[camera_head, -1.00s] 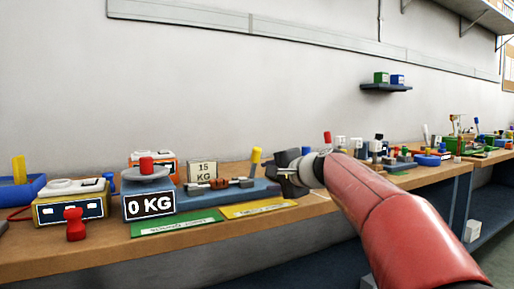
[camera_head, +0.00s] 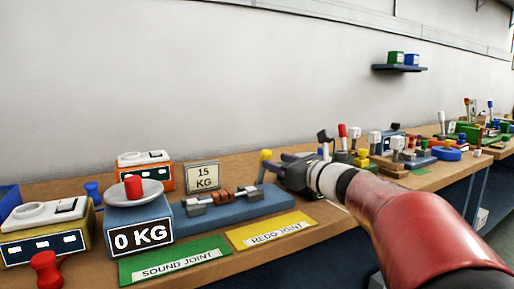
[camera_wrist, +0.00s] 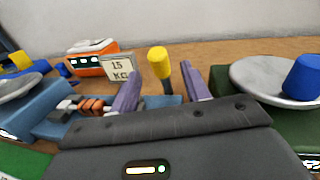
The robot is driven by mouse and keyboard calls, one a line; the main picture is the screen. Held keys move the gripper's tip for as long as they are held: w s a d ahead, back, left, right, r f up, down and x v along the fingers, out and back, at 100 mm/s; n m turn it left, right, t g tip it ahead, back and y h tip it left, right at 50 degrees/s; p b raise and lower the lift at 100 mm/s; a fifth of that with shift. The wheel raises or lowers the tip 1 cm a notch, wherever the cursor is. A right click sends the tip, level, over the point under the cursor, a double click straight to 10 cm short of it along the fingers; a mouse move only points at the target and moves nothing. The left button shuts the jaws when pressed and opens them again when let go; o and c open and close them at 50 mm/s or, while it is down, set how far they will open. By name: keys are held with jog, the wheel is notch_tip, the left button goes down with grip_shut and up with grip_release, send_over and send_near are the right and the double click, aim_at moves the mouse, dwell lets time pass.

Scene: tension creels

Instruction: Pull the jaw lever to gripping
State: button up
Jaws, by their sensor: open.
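The jaw lever (camera_head: 265,158) has a yellow knob and stands upright at the right end of the blue tension fixture (camera_head: 240,208). In the wrist view the yellow knob (camera_wrist: 158,60) on its dark stem shows beyond and between my two fingers. My gripper (camera_head: 284,172) is open, with its fingers (camera_wrist: 157,90) apart on either side of the lever in the picture. I cannot tell whether a finger touches it. Orange-brown coils (camera_head: 221,194) lie between grey jaws on the fixture. The 0 KG display (camera_head: 141,237) is on the blue scale box to the left.
A 15 KG sign (camera_head: 202,176) stands behind the fixture. Green SOUND JOINT (camera_head: 176,260) and yellow REDO JOINT (camera_head: 270,229) mats lie in front. A grey dish with a blue cylinder (camera_wrist: 303,77) is close to the right of my gripper.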

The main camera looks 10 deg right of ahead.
aim_at(262, 168)
jog(key=x, duration=0.7)
jog(key=shift+w+a+p, duration=0.1)
jog(key=shift+a+p, duration=0.05)
jog(key=shift+p, duration=0.2)
jog(key=c, duration=1)
jog(key=f+b, duration=0.1)
jog(key=b, duration=0.2)
jog(key=shift+t+b, duration=0.3)
jog(key=shift+b, duration=0.05)
jog(key=s+y+b, duration=0.1)
jog(key=b, duration=0.1)
jog(key=shift+t+b, duration=0.3)
jog(key=shift+r, duration=0.3)
jog(key=o, duration=1)
